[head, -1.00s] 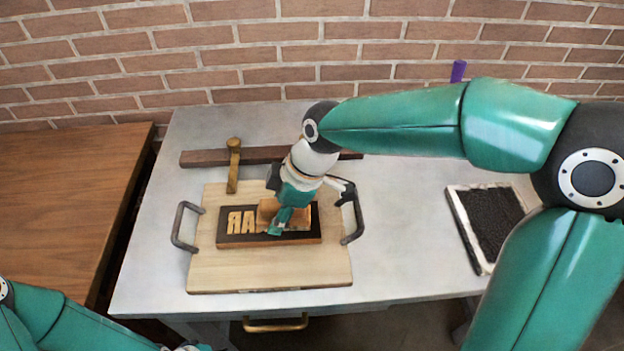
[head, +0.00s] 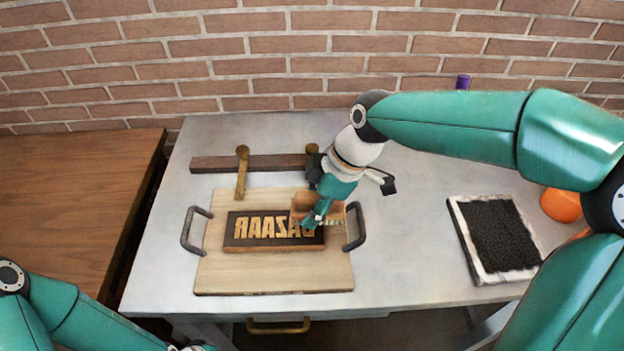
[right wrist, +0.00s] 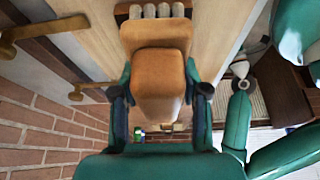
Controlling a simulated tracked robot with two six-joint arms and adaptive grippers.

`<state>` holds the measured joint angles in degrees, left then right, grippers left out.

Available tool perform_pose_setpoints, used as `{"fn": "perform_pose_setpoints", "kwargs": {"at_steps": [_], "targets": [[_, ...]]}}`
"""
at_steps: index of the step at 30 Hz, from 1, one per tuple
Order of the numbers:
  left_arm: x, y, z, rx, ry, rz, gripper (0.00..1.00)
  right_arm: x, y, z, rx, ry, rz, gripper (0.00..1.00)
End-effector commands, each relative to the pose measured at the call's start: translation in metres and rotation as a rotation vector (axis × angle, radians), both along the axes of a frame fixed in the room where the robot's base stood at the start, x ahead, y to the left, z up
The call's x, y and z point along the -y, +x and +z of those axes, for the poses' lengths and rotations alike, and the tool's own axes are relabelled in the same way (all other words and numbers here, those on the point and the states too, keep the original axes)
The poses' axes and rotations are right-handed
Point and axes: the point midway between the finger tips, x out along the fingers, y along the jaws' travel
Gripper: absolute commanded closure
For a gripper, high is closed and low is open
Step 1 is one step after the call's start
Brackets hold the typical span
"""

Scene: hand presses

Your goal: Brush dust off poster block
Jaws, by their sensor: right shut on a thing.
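The poster block (head: 236,240) is a dark slab with pale raised letters, lying flat on a light wooden board (head: 225,280). My right gripper (head: 320,207) is shut on a brown wooden brush (head: 301,204) over the block's right end. The gripper and brush hide the rightmost letter in part. In the right wrist view the brush (right wrist: 160,80) sits between the two fingers (right wrist: 160,98), with grey bristle tufts at its far edge. I cannot tell whether the bristles touch the letters. My left arm shows at the lower left, its gripper out of frame.
Dark handles (head: 192,231) flank the board. A dark wooden bar (head: 215,164) with brass-coloured clamps (head: 241,172) lies behind it. A black pad in a white frame (head: 472,240), an orange round object (head: 561,205) and a purple object (head: 463,81) are to the right. The grey table (head: 400,250) is clear between.

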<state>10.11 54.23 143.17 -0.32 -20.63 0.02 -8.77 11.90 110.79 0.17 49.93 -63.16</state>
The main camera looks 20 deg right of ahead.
Motion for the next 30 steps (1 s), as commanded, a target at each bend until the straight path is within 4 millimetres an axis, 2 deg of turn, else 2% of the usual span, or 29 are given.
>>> {"fn": "perform_pose_setpoints", "kwargs": {"at_steps": [3,12,30], "targets": [[0.0,0.0,0.012,0.0,0.0,0.0,0.62,0.0,0.0,0.016,0.002,0.0,0.0,0.88],[0.0,0.0,0.028,0.0,0.0,0.0,0.62,-0.001,0.0,0.038,0.002,0.0,0.001,0.88],[0.0,0.0,0.029,0.0,0.0,0.0,0.62,-0.002,0.001,0.039,0.001,0.001,0.003,0.88]]}}
